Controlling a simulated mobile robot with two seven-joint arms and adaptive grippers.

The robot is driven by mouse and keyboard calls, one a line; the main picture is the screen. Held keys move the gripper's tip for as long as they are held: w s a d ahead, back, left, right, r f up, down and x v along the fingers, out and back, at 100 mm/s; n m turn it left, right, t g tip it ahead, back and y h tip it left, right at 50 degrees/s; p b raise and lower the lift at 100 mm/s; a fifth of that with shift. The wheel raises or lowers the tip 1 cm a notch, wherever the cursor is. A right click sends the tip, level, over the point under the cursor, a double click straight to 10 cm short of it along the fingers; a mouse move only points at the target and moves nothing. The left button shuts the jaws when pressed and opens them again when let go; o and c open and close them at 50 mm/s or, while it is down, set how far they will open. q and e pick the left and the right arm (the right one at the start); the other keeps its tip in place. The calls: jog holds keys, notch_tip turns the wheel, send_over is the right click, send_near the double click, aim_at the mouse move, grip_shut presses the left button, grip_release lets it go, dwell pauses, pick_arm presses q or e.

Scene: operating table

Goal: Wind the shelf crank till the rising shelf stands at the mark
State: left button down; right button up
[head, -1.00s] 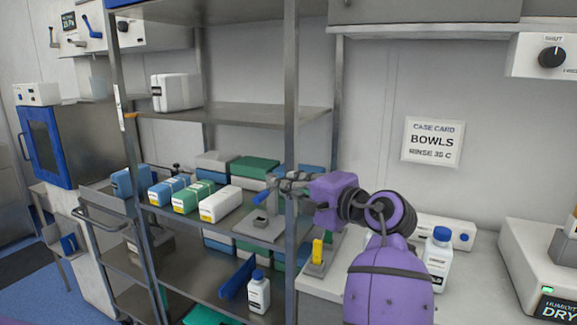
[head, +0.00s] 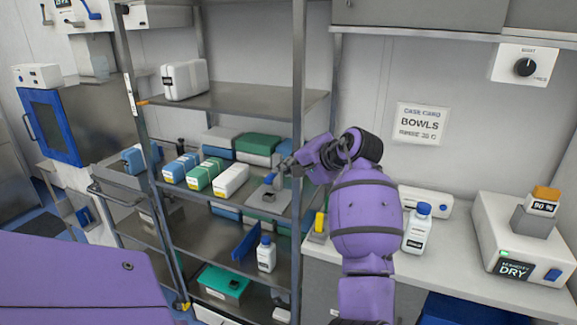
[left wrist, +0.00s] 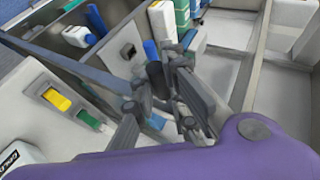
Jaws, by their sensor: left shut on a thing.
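The rising shelf (head: 235,100) is a grey metal board in the rack, with a white case on it. An orange pointer (head: 142,103) at its left front corner stands beside a pale strip (head: 130,92) on the post; the exact mark is too small to read. My right gripper is out of view.
Blue, green and white boxes (head: 205,174) stand left of the crank. A rack post (head: 298,130) rises close to my left gripper.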

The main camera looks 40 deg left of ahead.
pick_arm(q)
jog(key=shift+a+r, duration=0.1)
jog(key=c, duration=1.7)
grip_release()
jog(key=shift+c, duration=0.2)
jog(key=v, duration=1.2)
